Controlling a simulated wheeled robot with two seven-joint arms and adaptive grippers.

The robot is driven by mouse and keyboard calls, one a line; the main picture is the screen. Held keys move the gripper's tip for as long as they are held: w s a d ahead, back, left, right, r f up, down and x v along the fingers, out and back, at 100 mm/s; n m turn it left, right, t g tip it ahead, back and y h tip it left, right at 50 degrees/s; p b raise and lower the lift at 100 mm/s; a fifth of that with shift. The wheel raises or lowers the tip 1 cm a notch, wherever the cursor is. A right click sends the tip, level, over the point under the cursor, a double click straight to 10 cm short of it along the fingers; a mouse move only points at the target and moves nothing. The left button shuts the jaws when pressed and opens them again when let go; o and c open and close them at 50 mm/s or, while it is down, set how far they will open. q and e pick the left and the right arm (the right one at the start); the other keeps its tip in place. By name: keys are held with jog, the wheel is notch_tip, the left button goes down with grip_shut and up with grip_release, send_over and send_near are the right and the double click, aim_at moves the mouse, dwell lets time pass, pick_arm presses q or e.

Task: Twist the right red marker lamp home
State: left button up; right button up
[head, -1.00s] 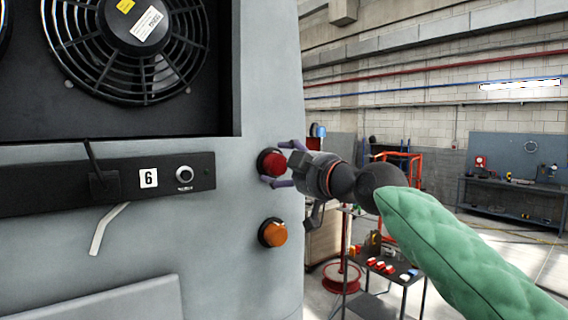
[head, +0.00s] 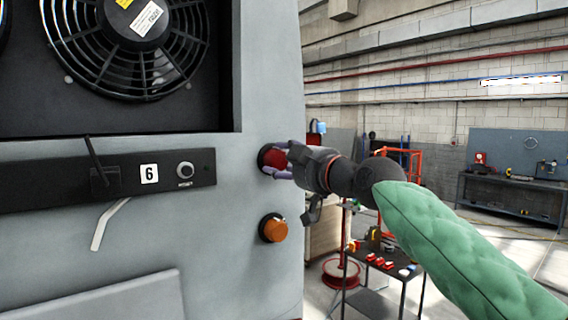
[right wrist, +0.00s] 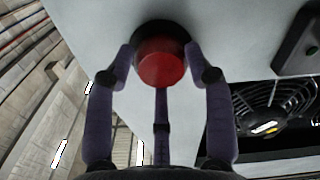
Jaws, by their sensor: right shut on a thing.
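The right red marker lamp (head: 270,158) sits in its dark round base on the grey coach panel, above an orange lamp (head: 274,230). In the right wrist view the red lamp (right wrist: 161,66) shows face-on against a dark ring. My right gripper (head: 277,160) comes in from the right and is shut on the lamp. In the right wrist view its purple fingers (right wrist: 161,75) stand around the lamp, one at each side and one below. Whether the lamp is fully seated in the base cannot be told. My left gripper is not in view.
A black bar (head: 60,186) with a number 6 plate and a bent light-coloured lever (head: 108,226) lies to the left. A fan (head: 130,45) is above it. A small trolley (head: 385,270) with red parts stands behind my right arm.

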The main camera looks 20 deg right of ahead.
jog(key=shift+w+a+f+m, duration=0.15)
jog(key=shift+a+f+m, duration=0.05)
jog(key=shift+f+m, duration=0.25)
jog(key=shift+m, duration=0.25)
jog(key=m, duration=0.3)
jog(key=shift+a+f, duration=0.1)
jog(key=m+p, duration=0.1)
jog(key=m, duration=0.6)
jog(key=shift+p, duration=0.3)
jog(key=o, duration=1.1)
jog(key=shift+o, duration=0.3)
jog(key=shift+r, duration=0.2)
